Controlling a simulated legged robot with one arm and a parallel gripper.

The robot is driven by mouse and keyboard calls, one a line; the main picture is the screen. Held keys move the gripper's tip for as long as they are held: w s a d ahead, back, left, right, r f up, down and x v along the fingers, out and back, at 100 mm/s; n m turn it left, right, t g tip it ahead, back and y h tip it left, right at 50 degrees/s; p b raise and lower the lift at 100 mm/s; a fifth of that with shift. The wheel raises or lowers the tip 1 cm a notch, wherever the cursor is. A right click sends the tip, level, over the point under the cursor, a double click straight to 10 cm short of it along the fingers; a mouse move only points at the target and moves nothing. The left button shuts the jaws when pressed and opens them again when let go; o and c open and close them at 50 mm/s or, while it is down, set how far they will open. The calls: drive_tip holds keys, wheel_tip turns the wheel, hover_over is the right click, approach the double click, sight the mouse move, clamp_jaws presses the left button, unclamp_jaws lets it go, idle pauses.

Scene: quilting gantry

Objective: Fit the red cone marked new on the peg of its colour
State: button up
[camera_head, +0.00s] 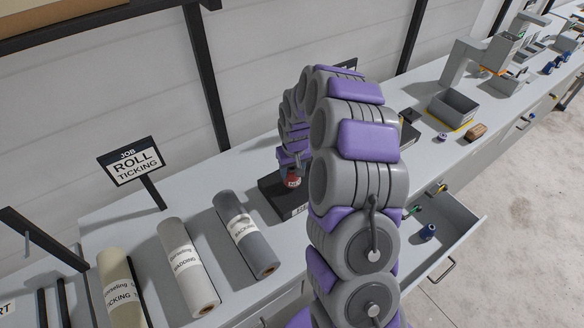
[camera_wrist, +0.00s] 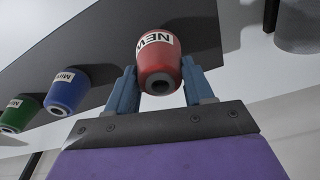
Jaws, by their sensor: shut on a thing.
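The red cone (camera_wrist: 160,66), with a white label reading NEW, sits between the two blue fingers of my gripper (camera_wrist: 159,72). My gripper is shut on it, with the cone's open end facing the wrist camera. In the head view the red cone (camera_head: 292,178) shows small under my gripper, at the dark stand (camera_head: 272,194) on the bench. A blue cone (camera_wrist: 67,92) and a green cone (camera_wrist: 19,114), both labelled, stand in a row to the left in the wrist view. I see no bare red peg; my arm hides part of the stand.
Rolls labelled backing (camera_head: 245,234), wadding (camera_head: 188,268) and ticking (camera_head: 122,290) lie left on the bench, by a job sign (camera_head: 131,164). An open drawer (camera_head: 455,240) juts out right, with a blue spool (camera_head: 428,232) inside. A grey bin (camera_head: 453,108) stands farther back.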

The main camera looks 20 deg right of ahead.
drive_tip(key=shift+f, duration=0.9)
drive_tip(key=o, duration=1.2)
drive_tip(key=shift+c, duration=0.2)
wheel_tip(320, 180, up, 17)
drive_tip(key=s, duration=0.2)
drive_tip(key=shift+p, duration=0.3)
drive_tip(key=s+a+g+b, duration=0.1)
drive_tip(key=s+a+b, duration=0.1)
drive_tip(key=s, duration=1)
drive_tip(key=s+a+g+b, duration=0.1)
drive_tip(key=s+a, duration=0.4)
drive_tip(key=s, duration=0.8)
drive_tip(key=s+a+g+b, duration=0.1)
drive_tip(key=s+a+b, duration=0.2)
drive_tip(key=s, duration=1)
drive_tip(key=shift+a+f, duration=0.3)
drive_tip(key=shift+a, duration=0.45)
